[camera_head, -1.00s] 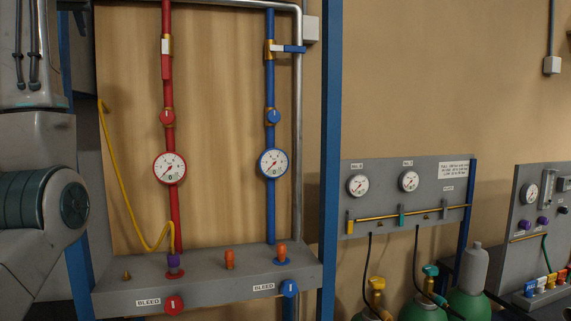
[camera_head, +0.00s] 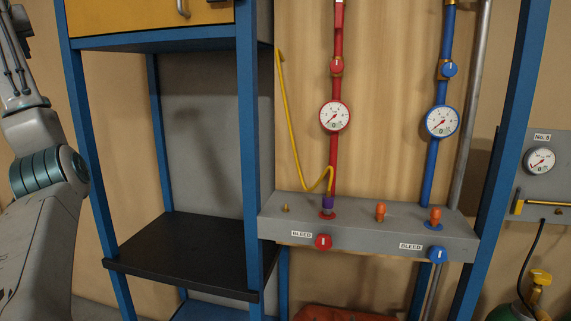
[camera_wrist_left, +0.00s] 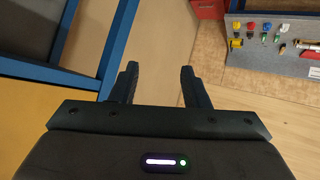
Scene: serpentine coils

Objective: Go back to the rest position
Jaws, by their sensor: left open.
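My left gripper (camera_wrist_left: 158,84) shows in the left wrist view. Its two dark fingers stand apart with nothing between them, above a tan floor. In the head view only links of my left arm show at the left edge; the gripper itself is out of that view. My right gripper is in neither view.
A blue-framed rack with a black shelf (camera_head: 185,255) stands near my left arm. A grey bleed panel (camera_head: 360,230) with a red gauge (camera_head: 335,117), a blue gauge (camera_head: 442,121) and a yellow hose (camera_head: 292,125) is to its right. Blue frame bars (camera_wrist_left: 112,45) run close to the left gripper.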

